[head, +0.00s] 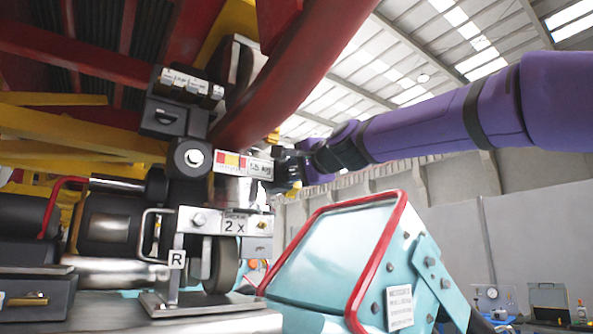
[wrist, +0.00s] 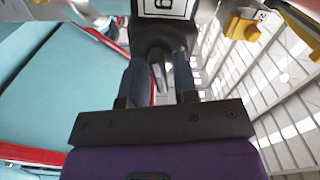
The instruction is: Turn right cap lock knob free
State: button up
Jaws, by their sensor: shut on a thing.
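In the wrist view, a dark knob (wrist: 157,68) with a narrow grip bar sits between the two fingers of my gripper (wrist: 160,75). The gripper is shut on it. In the head view, my gripper (head: 291,170) reaches in from the right, at the far side of the bracket assembly, beside a label plate with red and yellow squares (head: 243,165). The knob is hidden there by the bracket and the gripper. I cannot tell how far the knob is turned.
A wheel bracket with an "R" tag (head: 177,259) stands below. A light-blue box with a red tube frame (head: 330,255) lies under my arm. A red curved rail (head: 300,75) runs above. In the wrist view, a yellow part (wrist: 243,28) is close on the right.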

jog(key=n, duration=0.4)
jog(key=shift+n, duration=0.3)
jog(key=n, duration=0.3)
jog(key=shift+n, duration=0.4)
jog(key=n, duration=0.3)
jog(key=shift+f, duration=0.1)
jog(key=shift+n, duration=2)
jog(key=o, duration=0.6)
jog(key=shift+o, duration=0.2)
